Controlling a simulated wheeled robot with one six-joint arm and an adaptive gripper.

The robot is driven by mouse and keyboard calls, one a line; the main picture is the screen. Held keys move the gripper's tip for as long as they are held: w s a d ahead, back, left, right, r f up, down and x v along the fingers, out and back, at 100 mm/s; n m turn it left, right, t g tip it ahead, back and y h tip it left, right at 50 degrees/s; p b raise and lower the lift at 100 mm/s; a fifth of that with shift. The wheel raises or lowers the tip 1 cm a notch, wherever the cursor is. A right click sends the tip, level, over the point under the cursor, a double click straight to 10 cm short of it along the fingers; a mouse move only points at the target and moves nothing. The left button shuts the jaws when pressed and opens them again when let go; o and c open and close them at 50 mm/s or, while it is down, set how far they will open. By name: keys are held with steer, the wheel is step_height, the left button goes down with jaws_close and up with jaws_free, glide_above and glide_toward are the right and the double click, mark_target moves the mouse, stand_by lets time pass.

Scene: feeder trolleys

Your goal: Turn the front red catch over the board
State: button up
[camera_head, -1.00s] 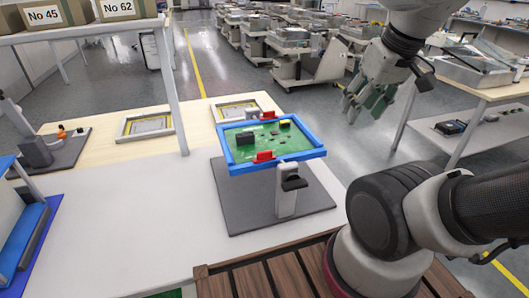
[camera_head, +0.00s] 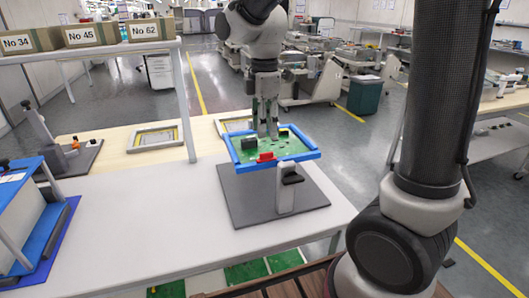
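A green circuit board (camera_head: 285,150) lies in a blue frame (camera_head: 312,155) held on a stand with a dark grey base (camera_head: 240,203). The front red catch (camera_head: 265,157) stands at the frame's near edge, left of its middle. The back red catch is hidden behind my gripper. My gripper (camera_head: 267,134) points straight down over the rear part of the board, behind the front catch. Its two fingers are apart with a narrow gap, and nothing shows between them. I cannot tell whether the fingertips touch the board.
A shelf post (camera_head: 187,105) rises left of the frame, under a shelf with labelled boxes (camera_head: 92,35). The white tabletop (camera_head: 150,220) left of the stand is clear. A blue rack (camera_head: 30,215) stands far left.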

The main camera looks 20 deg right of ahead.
mark_target(265, 153)
step_height(265, 153, down, 8)
steer(key=shift+r, duration=0.15)
stand_by(0.3)
jaws_close()
